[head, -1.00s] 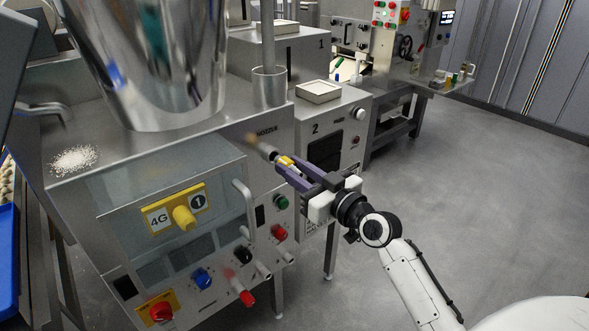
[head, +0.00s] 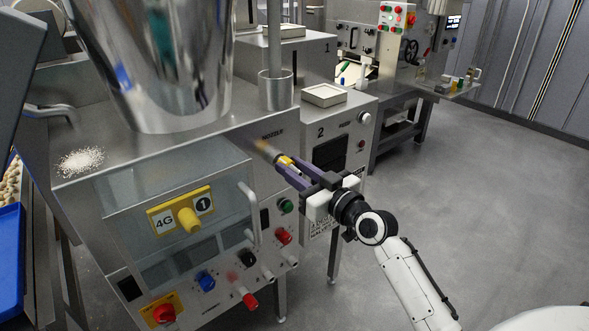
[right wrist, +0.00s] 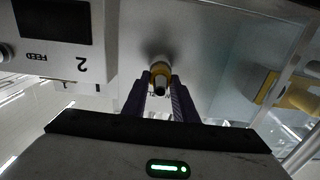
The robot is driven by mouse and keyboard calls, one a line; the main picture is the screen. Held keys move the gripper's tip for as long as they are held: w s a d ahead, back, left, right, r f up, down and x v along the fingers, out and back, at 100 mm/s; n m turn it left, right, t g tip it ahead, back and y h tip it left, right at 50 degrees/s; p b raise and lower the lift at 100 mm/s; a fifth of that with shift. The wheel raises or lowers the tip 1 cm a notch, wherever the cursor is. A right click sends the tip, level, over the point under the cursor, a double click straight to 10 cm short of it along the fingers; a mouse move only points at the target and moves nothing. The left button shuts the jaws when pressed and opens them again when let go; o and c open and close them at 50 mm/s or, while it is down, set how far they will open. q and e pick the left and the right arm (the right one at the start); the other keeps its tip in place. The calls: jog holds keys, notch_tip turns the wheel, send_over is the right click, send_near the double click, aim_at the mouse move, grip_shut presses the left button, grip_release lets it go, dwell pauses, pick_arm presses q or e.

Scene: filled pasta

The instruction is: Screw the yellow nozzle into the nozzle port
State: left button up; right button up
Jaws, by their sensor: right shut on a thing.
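The yellow nozzle (head: 286,160) is between the finger tips of my right gripper (head: 284,168), in front of the machine's side face. In the right wrist view the nozzle (right wrist: 160,72) shows as a yellow ring with a metal tip, between two dark fingers (right wrist: 160,90). My right gripper is shut on it. The nozzle port (head: 262,146) is under the NOZZLE label, in line with the nozzle. The nozzle's far end is at or very close to the port; I cannot tell whether it is threaded in. My left gripper is not in view.
The machine's front has a yellow 4G knob (head: 189,220), a handle (head: 248,212) and several coloured buttons close to my right gripper. Unit 2 (head: 335,150) stands just behind the gripper. A large steel hopper (head: 150,70) is above. The floor at right is clear.

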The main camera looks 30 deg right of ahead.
dwell(0.7)
jog(key=o, duration=1.1)
jog(key=shift+w, duration=0.1)
jog(key=shift+o, duration=0.7)
jog(key=shift+o, duration=0.8)
jog(key=shift+s+d, duration=0.15)
jog(key=shift+s, duration=1.65)
jog(key=shift+s+d, duration=0.1)
jog(key=shift+s, duration=1.65)
